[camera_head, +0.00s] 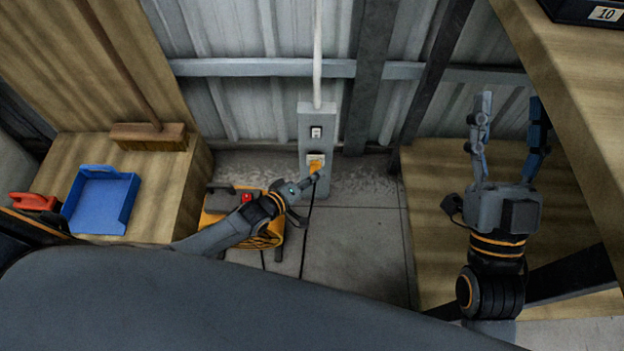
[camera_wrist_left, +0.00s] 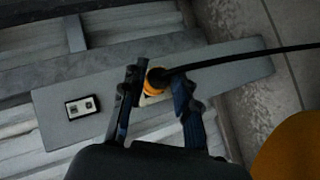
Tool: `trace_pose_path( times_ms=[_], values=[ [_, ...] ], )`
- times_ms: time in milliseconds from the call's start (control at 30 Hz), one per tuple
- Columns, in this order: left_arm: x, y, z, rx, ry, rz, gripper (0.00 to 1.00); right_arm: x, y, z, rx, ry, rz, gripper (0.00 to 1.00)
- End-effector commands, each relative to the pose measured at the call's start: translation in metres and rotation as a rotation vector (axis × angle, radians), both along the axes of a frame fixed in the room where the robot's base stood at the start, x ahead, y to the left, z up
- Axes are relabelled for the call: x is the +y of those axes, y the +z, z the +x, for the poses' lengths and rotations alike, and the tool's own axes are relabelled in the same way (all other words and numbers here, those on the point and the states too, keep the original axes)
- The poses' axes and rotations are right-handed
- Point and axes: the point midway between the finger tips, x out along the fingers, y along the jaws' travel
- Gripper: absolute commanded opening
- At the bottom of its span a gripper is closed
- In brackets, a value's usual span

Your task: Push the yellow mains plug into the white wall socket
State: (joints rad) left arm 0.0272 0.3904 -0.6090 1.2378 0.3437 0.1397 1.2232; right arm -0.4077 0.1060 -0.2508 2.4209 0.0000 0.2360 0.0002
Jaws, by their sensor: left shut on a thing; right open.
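The yellow mains plug (camera_head: 314,167) is at the white wall socket (camera_head: 316,157) on the grey post. My left gripper (camera_head: 316,177) is shut on the plug. In the left wrist view the plug (camera_wrist_left: 154,87) sits between the fingers with its black cable running off to the right. A pale part of the socket (camera_wrist_left: 148,100) shows beside it. I cannot tell whether the plug is seated or only close in front of the socket. My right gripper (camera_head: 509,140) is open and empty above the wooden surface at the right.
The grey post (camera_head: 305,125) carries a switch (camera_head: 316,132) above the socket. An orange-and-black machine (camera_head: 218,203) stands on the floor beside my left arm. A blue tray (camera_head: 101,201) and a broom (camera_head: 149,136) are on the left bench. A wooden bench (camera_head: 430,170) is at the right.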

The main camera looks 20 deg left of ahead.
Motion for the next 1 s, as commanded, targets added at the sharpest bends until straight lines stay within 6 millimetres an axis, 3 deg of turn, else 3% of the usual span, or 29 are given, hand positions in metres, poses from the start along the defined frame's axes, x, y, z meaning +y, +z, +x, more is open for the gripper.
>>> trace_pose_path(
  times_ms=[667,700,800,1000],
  values=[
    [0.0019,0.0003,0.0059,0.000,0.000,0.000,0.00,0.0001,0.0019,-0.0062,-0.044,0.004,0.015,0.56],
    [0.0019,0.0003,0.0059,0.000,0.000,0.000,0.34,0.0001,0.0019,-0.0062,-0.045,0.004,0.015,0.56],
    [0.0019,0.0003,0.0059,0.000,0.001,0.000,0.54,0.0002,0.0020,-0.0062,-0.045,0.004,0.015,0.56],
    [0.0018,0.0003,0.0059,0.000,0.000,0.000,0.56,0.0002,0.0021,-0.0062,-0.045,0.004,0.015,0.56]
  ],
)
